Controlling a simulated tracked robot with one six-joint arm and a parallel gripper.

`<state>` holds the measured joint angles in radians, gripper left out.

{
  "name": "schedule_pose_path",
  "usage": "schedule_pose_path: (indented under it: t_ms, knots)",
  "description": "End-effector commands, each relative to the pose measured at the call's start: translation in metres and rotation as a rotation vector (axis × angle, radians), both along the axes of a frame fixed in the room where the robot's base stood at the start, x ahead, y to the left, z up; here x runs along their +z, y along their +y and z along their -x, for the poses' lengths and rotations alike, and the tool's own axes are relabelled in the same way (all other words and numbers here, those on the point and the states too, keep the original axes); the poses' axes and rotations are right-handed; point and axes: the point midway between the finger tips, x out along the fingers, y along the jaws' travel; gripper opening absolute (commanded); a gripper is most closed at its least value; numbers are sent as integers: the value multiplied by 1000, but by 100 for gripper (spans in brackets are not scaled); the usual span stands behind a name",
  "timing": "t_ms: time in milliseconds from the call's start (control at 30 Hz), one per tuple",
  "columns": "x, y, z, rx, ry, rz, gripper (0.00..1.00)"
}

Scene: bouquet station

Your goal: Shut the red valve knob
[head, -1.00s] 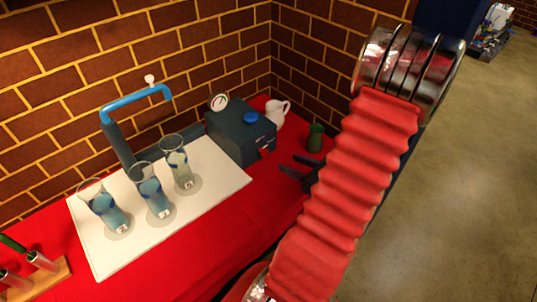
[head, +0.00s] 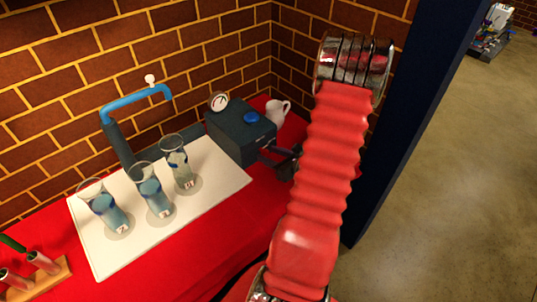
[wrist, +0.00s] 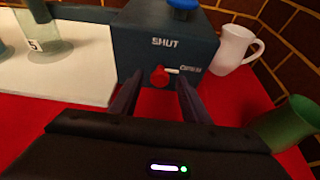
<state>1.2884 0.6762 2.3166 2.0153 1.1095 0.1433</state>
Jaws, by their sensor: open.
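The red valve knob (wrist: 159,77) is on the front of a dark box (head: 240,132), with a pale lever pointing right toward a second label, partly hidden or blurred. The word SHUT is printed above the knob. In the wrist view my gripper (wrist: 157,92) is open, with one dark finger on each side of the knob and a little below it; I cannot tell whether they touch it. In the head view my gripper (head: 278,156) is at the front of the box and hides the knob.
A white jug (wrist: 234,48) and a green cup (wrist: 290,124) stand to the right. A blue button (head: 251,117) and a gauge (head: 219,101) are on the box.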

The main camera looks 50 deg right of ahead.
Motion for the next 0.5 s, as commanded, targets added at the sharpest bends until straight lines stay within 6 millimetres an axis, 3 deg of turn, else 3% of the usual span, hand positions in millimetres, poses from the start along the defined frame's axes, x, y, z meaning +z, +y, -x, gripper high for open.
schedule_pose_path:
  t_ms: [167,500]
  knots:
    - [-5,-2,-11,0,1,0,42]
    - [-5,-3,-12,-1,1,0,40]
